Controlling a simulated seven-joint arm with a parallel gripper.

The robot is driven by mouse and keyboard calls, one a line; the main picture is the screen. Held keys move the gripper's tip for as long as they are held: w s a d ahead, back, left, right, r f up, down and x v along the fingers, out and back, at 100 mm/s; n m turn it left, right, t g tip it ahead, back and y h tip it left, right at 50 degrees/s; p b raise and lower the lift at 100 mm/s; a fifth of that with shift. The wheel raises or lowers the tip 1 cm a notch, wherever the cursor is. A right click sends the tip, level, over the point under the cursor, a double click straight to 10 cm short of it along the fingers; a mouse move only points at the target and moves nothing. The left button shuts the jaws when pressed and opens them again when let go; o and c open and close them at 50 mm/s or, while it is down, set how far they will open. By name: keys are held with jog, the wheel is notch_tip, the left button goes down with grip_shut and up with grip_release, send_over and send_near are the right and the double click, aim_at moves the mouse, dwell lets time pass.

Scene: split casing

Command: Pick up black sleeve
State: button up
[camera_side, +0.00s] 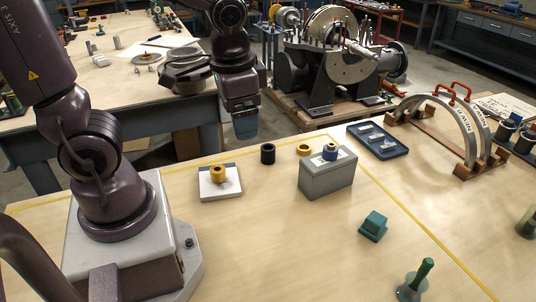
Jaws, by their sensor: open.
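The black sleeve (268,153) stands upright on the wooden table, between a white plate on the left and a grey block on the right. My gripper (246,126) is above and slightly left of the sleeve, pointing down. It is open, apart from the sleeve, and nothing shows held in it. The fingers are small and partly merged in this view.
A yellow ring sits on the white plate (222,189). A blue tray (377,141) and green block (374,225) lie rightward.

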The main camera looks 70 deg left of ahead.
jog(key=w+a+f+m+g+y, duration=0.5)
jog(key=a+f+m+y, duration=0.4)
jog(key=a+f, duration=0.55)
jog(key=m+t+y, duration=0.3)
jog(key=m+t, duration=0.3)
jog(key=m, duration=0.3)
send_over(270, 154)
notch_tip(270, 154, down, 5)
jog(key=f, duration=0.3)
jog(key=shift+d+f+m, duration=0.1)
jog(key=shift+d+m, duration=0.2)
jog(key=f, duration=0.3)
jog(key=shift+a+f+g, duration=0.2)
jog(key=shift+g, duration=0.1)
jog(key=shift+a+f, duration=0.15)
jog(key=shift+a, duration=0.55)
jog(key=shift+w+a+f, duration=0.15)
jog(key=shift+a+f, duration=0.05)
jog(key=shift+a, duration=0.3)
jog(key=c, duration=1.1)
